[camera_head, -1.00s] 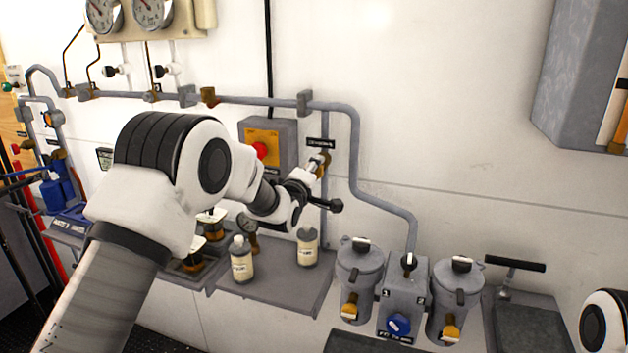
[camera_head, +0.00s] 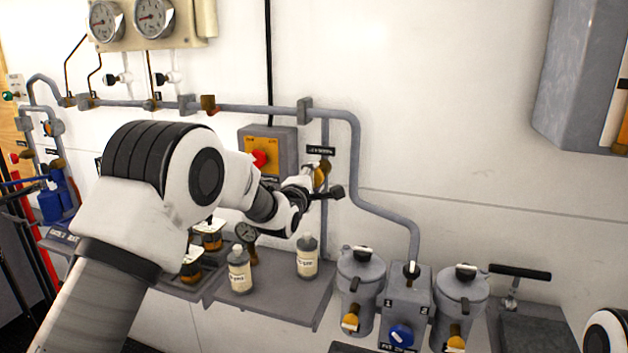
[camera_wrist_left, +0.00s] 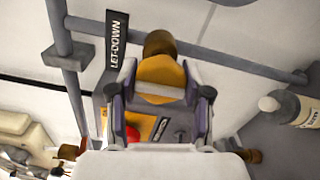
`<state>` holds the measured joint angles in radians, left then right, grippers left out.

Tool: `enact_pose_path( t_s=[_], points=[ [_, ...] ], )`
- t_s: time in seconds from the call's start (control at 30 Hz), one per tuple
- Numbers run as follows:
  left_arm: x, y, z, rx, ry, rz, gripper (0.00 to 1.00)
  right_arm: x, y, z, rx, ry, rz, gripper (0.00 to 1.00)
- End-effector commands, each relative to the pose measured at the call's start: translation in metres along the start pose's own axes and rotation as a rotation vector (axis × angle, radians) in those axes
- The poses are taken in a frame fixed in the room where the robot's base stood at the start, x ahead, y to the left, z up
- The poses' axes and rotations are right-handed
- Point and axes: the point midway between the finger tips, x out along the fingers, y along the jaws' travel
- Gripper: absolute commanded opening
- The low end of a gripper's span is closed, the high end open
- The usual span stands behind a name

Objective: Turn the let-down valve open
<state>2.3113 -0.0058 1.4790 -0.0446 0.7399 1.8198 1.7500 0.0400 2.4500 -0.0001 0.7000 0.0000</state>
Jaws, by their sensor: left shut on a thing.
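The let-down valve (camera_head: 322,172) is a brass and yellow fitting on a vertical grey pipe, under a small black label. In the left wrist view its yellow handle (camera_wrist_left: 160,72) fills the space between my fingers, next to the label reading LET-DOWN (camera_wrist_left: 117,40). My left gripper (camera_head: 308,180) is at the valve, and it also shows in the left wrist view (camera_wrist_left: 160,98), shut on the handle. My wrist and fingers partly hide the valve in the head view. My right gripper is out of view.
A grey box with a red knob (camera_head: 259,158) is just left of the valve. Below are a shelf with two bottles (camera_head: 240,272) (camera_head: 307,258) and two grey canisters (camera_head: 358,275) (camera_head: 462,292). A grey pipe (camera_head: 385,222) bends down to the right.

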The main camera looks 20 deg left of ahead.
Motion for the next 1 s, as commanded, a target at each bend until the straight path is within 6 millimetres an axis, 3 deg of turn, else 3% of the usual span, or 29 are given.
enact_pose_path(
  t_s=[0.23, 0.27, 0.3, 0.33, 0.73, 0.87, 1.0],
  points=[
    [0.000, -0.001, -0.001, -0.002, 0.001, -0.001, 0.14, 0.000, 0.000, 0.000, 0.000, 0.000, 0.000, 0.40],
    [0.000, -0.001, -0.001, -0.002, 0.001, -0.001, 0.52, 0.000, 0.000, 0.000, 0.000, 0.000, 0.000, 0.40],
    [0.000, -0.001, -0.001, -0.002, 0.001, -0.001, 0.66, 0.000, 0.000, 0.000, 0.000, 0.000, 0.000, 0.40],
    [0.000, -0.001, -0.001, -0.002, 0.001, -0.001, 0.74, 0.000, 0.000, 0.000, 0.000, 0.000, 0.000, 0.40],
    [-0.007, -0.001, 0.000, 0.000, 0.001, -0.003, 0.74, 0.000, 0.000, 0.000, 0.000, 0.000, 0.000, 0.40],
    [-0.031, 0.000, 0.000, 0.000, 0.001, -0.002, 0.74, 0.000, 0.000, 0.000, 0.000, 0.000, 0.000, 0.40],
    [-0.068, 0.000, -0.001, -0.001, 0.002, -0.003, 0.74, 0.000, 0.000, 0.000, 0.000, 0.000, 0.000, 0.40]
  ],
)
